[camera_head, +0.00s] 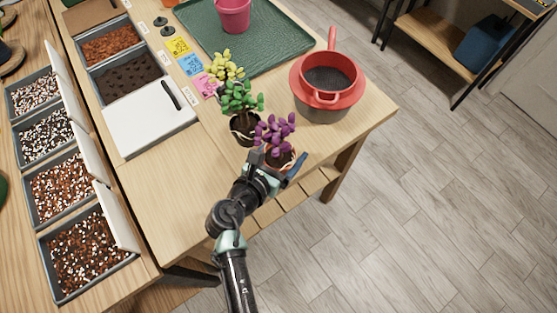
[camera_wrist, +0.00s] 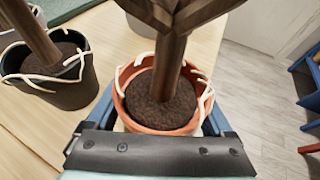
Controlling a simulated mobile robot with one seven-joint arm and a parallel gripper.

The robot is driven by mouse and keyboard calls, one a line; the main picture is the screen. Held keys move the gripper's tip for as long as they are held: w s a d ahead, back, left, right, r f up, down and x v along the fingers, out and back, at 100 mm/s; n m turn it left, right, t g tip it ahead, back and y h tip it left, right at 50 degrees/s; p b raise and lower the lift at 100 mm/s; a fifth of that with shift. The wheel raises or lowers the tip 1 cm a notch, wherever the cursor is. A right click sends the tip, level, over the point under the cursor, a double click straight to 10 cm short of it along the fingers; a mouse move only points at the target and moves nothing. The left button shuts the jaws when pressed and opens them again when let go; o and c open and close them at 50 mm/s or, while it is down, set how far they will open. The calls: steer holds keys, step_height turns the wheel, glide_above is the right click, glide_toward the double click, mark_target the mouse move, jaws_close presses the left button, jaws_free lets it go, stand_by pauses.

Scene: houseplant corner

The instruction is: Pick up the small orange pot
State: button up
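The small orange pot (camera_head: 284,163) stands near the table's front corner and holds a purple-leaved plant (camera_head: 275,132). In the wrist view the pot (camera_wrist: 160,126) is seen from above, with dark soil, a thick brown stem and pale cord loops at its rim. My gripper (camera_head: 277,168) is at the pot, with one blue finger on each side of it. In the wrist view the fingers (camera_wrist: 160,115) look open around the pot, and I see no clear grip on it. The pot's lower part is hidden.
A dark pot (camera_head: 243,131) with a green plant stands close at the left; it also shows in the wrist view (camera_wrist: 60,84). A red sieve (camera_head: 328,88) on a grey pot is behind right. A green tray (camera_head: 265,63) lies farther back. Bare wood lies left of my arm.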

mark_target(281, 144)
steer(key=c, duration=0.4)
steer(key=shift+o, duration=0.2)
step_height(281, 144, up, 9)
steer(key=shift+r+p, duration=0.2)
steer(key=shift+p, duration=0.95)
steer(key=shift+f+b, duration=0.75)
steer(key=shift+f, duration=0.95)
step_height(281, 144, down, 5)
steer(key=b, duration=0.3)
steer(key=shift+f, duration=0.15)
steer(key=shift+r+p, duration=0.35)
steer(key=shift+p, duration=0.25)
